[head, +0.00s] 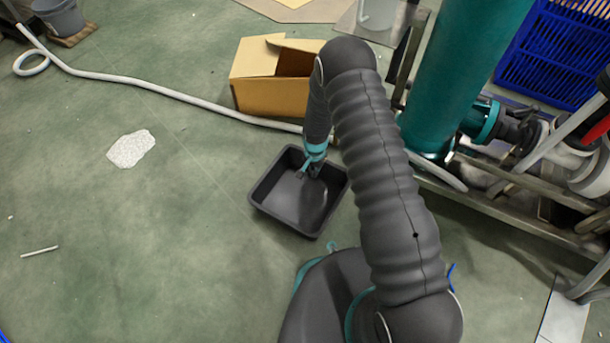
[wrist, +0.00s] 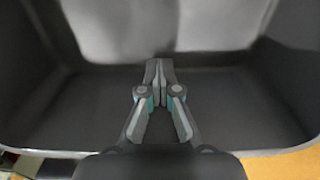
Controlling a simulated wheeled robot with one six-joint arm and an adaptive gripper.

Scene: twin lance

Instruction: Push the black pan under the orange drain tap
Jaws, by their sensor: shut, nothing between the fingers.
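The black pan (head: 275,205) is a square, open tray on the green floor, left of my arm in the head view. Its inside fills most of the wrist view, where its dark floor (wrist: 90,100) and rim are seen close up. My gripper (head: 307,171) reaches down at the pan's far right part. In the wrist view my gripper (wrist: 158,68) has its fingertips together over the inside of the pan, with nothing between them. I cannot tell whether the tips touch the pan. I cannot make out the orange drain tap in either view.
An open cardboard box (head: 268,92) stands just beyond the pan. A green column (head: 460,70) and metal frame (head: 500,205) stand to the right. The floor left of the pan is mostly clear, with a white patch (head: 131,149).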

